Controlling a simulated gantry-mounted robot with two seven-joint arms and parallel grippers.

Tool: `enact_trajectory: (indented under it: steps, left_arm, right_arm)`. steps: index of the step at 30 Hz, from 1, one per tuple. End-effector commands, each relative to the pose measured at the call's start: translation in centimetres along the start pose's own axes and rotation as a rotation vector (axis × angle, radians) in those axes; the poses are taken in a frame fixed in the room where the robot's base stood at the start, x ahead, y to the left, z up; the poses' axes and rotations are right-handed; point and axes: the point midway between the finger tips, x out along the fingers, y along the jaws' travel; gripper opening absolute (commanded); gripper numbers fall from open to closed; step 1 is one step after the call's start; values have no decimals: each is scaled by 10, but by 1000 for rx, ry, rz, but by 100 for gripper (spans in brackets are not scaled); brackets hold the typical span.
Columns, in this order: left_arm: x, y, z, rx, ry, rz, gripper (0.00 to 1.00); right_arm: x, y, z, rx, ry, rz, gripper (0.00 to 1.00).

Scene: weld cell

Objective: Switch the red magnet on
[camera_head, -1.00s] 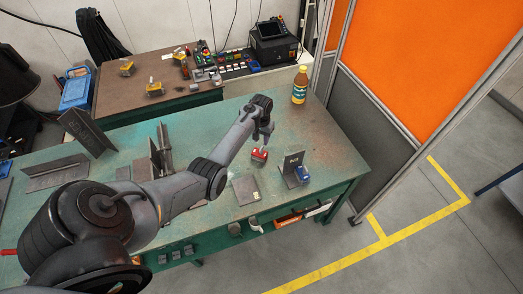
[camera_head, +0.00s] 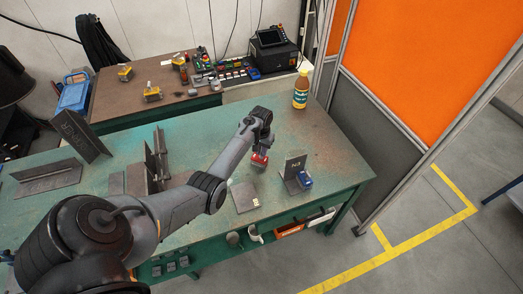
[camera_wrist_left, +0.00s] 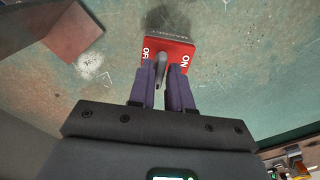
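The red magnet (camera_head: 260,158) sits on the green bench, under my left gripper (camera_head: 263,148). In the left wrist view the red magnet (camera_wrist_left: 190,52) shows its top face, with OFF printed on the left and ON on the right. Its grey lever (camera_wrist_left: 161,70) stands nearer the OFF side. My left gripper (camera_wrist_left: 161,80) has one finger on each side of the lever, with the fingers apart; whether they touch it is hard to tell. My right gripper is in neither view.
A blue magnet (camera_head: 305,180) is beside an upright plate marked N3 (camera_head: 292,166), right of the red one. A flat plate (camera_head: 245,197) lies nearer the front edge. A yellow bottle (camera_head: 301,90) stands at the back right. Steel angles (camera_head: 155,162) stand to the left.

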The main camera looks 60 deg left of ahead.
Motion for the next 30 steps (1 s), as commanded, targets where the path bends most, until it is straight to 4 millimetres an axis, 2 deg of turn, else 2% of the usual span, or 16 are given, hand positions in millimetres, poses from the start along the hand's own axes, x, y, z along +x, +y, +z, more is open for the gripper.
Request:
enact_trajectory:
  steps: [1,3,17,23,30]
  left_arm:
    - [0,0,0,0,0,0,10]
    - [0,0,0,0,0,0,0]
    - [-2,0,0,-47,1,0,0]
    - [-3,0,0,-158,0,-1,0]
    - [-3,1,0,-367,-1,0,0]
  right_arm:
    - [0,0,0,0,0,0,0]
    - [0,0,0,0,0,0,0]
    - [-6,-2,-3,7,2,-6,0]
    - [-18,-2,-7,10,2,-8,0]
    - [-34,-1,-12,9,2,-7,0]
